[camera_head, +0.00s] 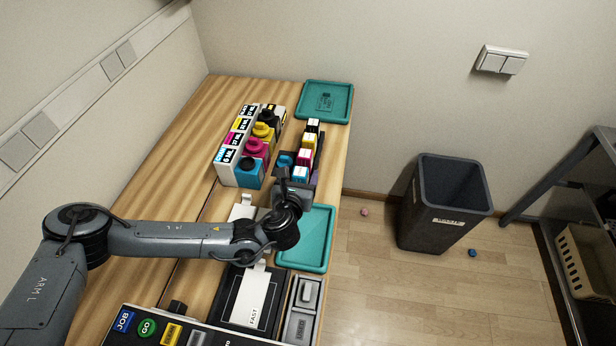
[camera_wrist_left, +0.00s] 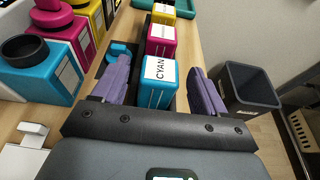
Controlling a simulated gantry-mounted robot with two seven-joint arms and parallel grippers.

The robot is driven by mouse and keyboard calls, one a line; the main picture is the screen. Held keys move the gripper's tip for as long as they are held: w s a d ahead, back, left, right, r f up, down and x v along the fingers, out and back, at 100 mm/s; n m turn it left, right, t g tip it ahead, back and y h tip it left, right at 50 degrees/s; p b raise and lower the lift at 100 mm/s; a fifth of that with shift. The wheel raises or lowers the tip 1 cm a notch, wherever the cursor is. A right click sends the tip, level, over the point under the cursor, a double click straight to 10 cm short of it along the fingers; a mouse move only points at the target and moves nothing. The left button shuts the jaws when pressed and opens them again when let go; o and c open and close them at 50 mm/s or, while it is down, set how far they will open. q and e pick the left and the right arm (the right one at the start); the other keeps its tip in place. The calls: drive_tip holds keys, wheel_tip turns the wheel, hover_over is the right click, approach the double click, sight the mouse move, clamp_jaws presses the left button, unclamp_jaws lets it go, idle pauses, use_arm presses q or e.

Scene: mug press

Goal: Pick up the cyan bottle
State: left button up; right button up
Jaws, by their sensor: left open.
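A box-shaped cyan bottle with a white CYAN label (camera_wrist_left: 155,92) stands at the near end of a row of small bottles. It also shows in the head view (camera_head: 300,174). My left gripper (camera_wrist_left: 160,68) is open, its purple fingers on either side of this bottle with gaps showing. In the head view the left gripper (camera_head: 295,183) is over the near end of the row. A larger cyan container with a black neck (camera_wrist_left: 48,72) stands to the left. Fingertip depth relative to the bottle is unclear. My right gripper is not in view.
A magenta bottle (camera_wrist_left: 161,42) and a yellow one (camera_wrist_left: 163,14) stand behind the cyan one. A round cyan piece (camera_wrist_left: 119,50) is by the left finger. Teal trays lie behind (camera_head: 340,117) and in front (camera_head: 320,262). A dark bin (camera_head: 433,215) stands on the floor.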

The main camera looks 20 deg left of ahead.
use_arm(q)
drive_tip(key=shift+x, duration=0.85)
drive_tip(key=shift+s, duration=0.1)
drive_tip(key=c, duration=1.2)
drive_tip(key=shift+o, duration=0.2)
drive_tip(key=shift+r, duration=0.1)
